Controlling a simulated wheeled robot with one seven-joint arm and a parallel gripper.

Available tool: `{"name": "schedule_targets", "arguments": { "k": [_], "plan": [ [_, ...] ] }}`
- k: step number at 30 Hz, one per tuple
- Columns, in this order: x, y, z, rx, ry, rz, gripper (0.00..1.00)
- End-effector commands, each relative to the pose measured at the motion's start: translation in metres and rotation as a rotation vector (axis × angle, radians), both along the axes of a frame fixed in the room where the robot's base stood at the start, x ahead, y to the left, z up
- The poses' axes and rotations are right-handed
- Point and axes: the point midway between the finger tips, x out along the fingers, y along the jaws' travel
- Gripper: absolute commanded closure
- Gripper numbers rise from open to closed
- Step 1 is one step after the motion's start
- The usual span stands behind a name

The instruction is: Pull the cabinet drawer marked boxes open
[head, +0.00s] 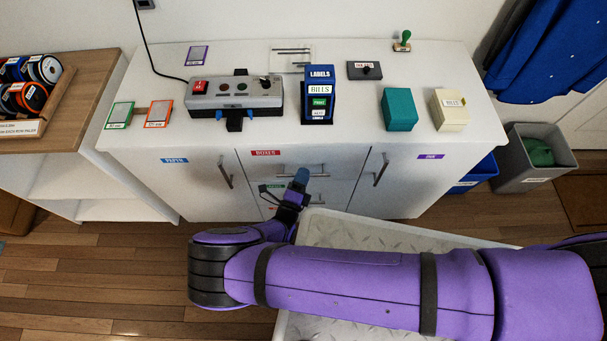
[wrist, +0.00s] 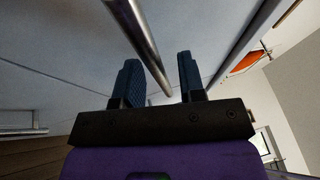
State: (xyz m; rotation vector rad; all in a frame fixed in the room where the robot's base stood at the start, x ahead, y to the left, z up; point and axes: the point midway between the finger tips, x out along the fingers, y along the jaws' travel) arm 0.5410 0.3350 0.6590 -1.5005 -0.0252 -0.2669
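The white cabinet (head: 215,165) has a middle drawer (head: 248,168) with a red label reading BOXES (head: 265,153). Its metal bar handle (head: 319,175) is partly hidden behind my gripper (head: 300,180) in the head view. The drawer front looks flush with the cabinet. In the wrist view, a metal bar handle (wrist: 146,42) runs between the two blue fingers of my gripper (wrist: 160,78). Gaps show on both sides of the bar, so the fingers are open and not clamped on it. How deep the bar sits between them is hard to tell.
Doors marked PAPER (head: 174,160) and PEN (head: 431,156) flank the drawers. Another handle (wrist: 22,132) shows at lower left in the wrist view. Devices and boxes stand on the cabinet top. A grey bin (head: 520,180) stands at right. Wood floor is clear at lower left.

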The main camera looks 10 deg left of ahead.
Motion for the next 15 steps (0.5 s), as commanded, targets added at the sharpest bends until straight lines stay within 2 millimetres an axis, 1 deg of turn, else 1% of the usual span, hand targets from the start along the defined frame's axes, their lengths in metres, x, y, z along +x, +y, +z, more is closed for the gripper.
{"name": "schedule_targets", "arguments": {
  "k": [3,11,12,14,15],
  "plan": [
    [0.0047,-0.0009,0.001,0.0,-0.001,0.0,0.63],
    [0.0054,-0.001,0.0011,0.0,0.0,0.0,0.63],
    [0.0054,-0.001,0.0011,0.0,0.0,0.0,0.72],
    [0.0053,-0.001,0.0011,0.0,0.0,0.0,0.86],
    [0.0053,-0.0011,0.001,0.0,0.0,0.0,0.95]
  ]
}}
